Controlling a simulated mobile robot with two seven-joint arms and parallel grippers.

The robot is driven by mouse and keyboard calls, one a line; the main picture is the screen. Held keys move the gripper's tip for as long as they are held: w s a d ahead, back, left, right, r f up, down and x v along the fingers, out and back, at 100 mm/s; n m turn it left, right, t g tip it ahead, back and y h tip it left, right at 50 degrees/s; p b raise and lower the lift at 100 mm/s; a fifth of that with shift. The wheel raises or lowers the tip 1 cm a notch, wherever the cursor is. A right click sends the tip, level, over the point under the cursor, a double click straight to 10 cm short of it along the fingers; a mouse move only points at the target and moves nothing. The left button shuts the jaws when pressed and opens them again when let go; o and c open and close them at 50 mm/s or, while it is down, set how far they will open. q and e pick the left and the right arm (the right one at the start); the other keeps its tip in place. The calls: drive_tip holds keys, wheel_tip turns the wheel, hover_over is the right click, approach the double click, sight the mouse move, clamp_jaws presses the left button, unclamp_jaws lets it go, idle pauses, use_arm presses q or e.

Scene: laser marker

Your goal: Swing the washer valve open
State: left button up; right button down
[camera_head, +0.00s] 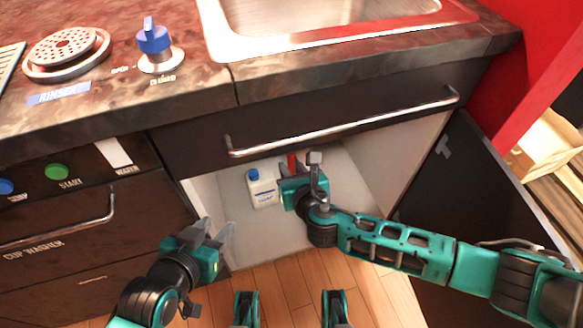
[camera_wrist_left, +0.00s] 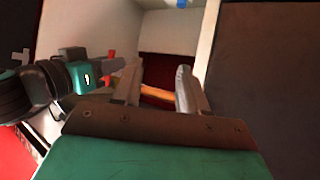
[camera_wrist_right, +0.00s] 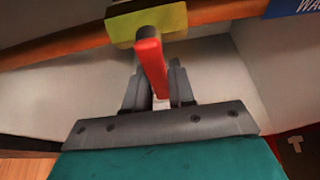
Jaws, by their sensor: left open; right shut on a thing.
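The washer valve shows in the right wrist view as a red lever handle (camera_wrist_right: 152,68) on a yellow valve body (camera_wrist_right: 146,22), set on a copper-coloured pipe (camera_wrist_right: 60,50). My right gripper (camera_wrist_right: 160,90) is shut on the red handle, with the handle's end between its fingers. In the head view a bit of the red handle (camera_head: 292,162) shows inside the open sink cabinet, and my right gripper and wrist hide most of the valve. My left gripper (camera_head: 222,236) is open and empty in front of the cabinet opening; its spread fingers (camera_wrist_left: 160,88) also show in the left wrist view.
A white bottle (camera_head: 262,190) with a blue cap stands in the cabinet, left of my right gripper. The cabinet door (camera_head: 465,180) stands open at the right. A bar handle (camera_head: 340,125) crosses above the opening. The counter has a sink (camera_head: 310,20) and a blue knob (camera_head: 154,38).

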drive_tip(key=shift+s+a+m+y, duration=0.15)
drive_tip(key=shift+a+m+y, duration=0.2)
drive_tip(key=shift+m+y, duration=0.3)
drive_tip(key=shift+s+a+r+m+g+y, duration=0.2)
drive_tip(key=shift+a+m+y, duration=0.3)
drive_tip(key=shift+m, duration=0.4)
drive_tip(key=shift+s+a+r+m+g+y, duration=0.15)
drive_tip(key=shift+a+m+y, duration=0.25)
drive_tip(key=shift+m, duration=0.45)
drive_tip(key=c, duration=1)
unclamp_jaws()
drive_tip(key=shift+w, duration=0.1)
drive_tip(key=shift+c, duration=0.2)
drive_tip(key=p+v, duration=0.2)
drive_tip(key=v, duration=1.1)
drive_tip(key=shift+p, duration=0.4)
